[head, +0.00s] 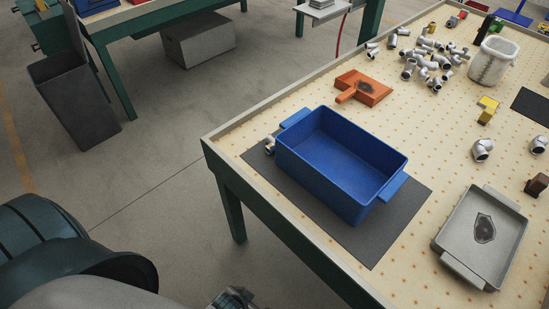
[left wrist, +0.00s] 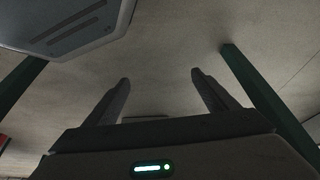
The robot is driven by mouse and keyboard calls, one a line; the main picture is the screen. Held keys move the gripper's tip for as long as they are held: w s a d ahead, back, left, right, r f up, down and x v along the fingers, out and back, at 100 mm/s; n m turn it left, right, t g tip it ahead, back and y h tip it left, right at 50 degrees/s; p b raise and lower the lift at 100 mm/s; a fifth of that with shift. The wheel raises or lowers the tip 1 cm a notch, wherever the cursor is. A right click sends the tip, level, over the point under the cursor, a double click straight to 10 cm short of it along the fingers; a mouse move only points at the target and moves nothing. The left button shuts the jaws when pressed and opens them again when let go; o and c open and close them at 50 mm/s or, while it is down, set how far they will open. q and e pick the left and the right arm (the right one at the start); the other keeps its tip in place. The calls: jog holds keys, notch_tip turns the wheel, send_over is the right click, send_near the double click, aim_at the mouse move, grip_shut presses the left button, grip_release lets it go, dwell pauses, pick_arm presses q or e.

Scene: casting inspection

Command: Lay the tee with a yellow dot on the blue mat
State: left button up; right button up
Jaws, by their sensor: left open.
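Several grey metal pipe fittings (head: 420,62) lie in a loose pile at the back of the pegboard table; a yellow dot cannot be made out on any. Two more fittings lie apart at the right, one here (head: 482,150) and one near the picture's edge (head: 539,144). Another small fitting (head: 269,145) lies at the left end of the blue bin. A flat blue piece (head: 515,17) at the far right corner may be the blue mat; I cannot tell. My left gripper (left wrist: 160,82) is open and empty over the floor in the left wrist view.
The blue bin (head: 335,165) stands on a dark grey mat (head: 385,238) at the table's near edge. Around it are an orange scoop-like tray (head: 365,88), a grey metal tray (head: 484,230), a pale tub (head: 493,62) and a yellow block (head: 488,110).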

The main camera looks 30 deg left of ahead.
pick_arm(q)
jog(key=s+f+b, duration=0.1)
jog(key=s+f, duration=0.3)
jog(key=f, duration=0.3)
jog(key=s+f+b, duration=0.1)
jog(key=s+f, duration=0.2)
jog(key=f, duration=0.4)
jog(key=shift+s+a+f+b, duration=0.15)
jog(key=shift+s+f+b, duration=0.1)
jog(key=shift+s+b, duration=0.15)
pick_arm(e)
jog(key=shift+t, duration=0.6)
jog(key=w, duration=0.1)
jog(key=w+a+f, duration=0.1)
jog(key=w, duration=0.1)
jog(key=w+a, duration=0.1)
jog(key=shift+w+f, duration=0.15)
jog(key=shift+w, duration=0.15)
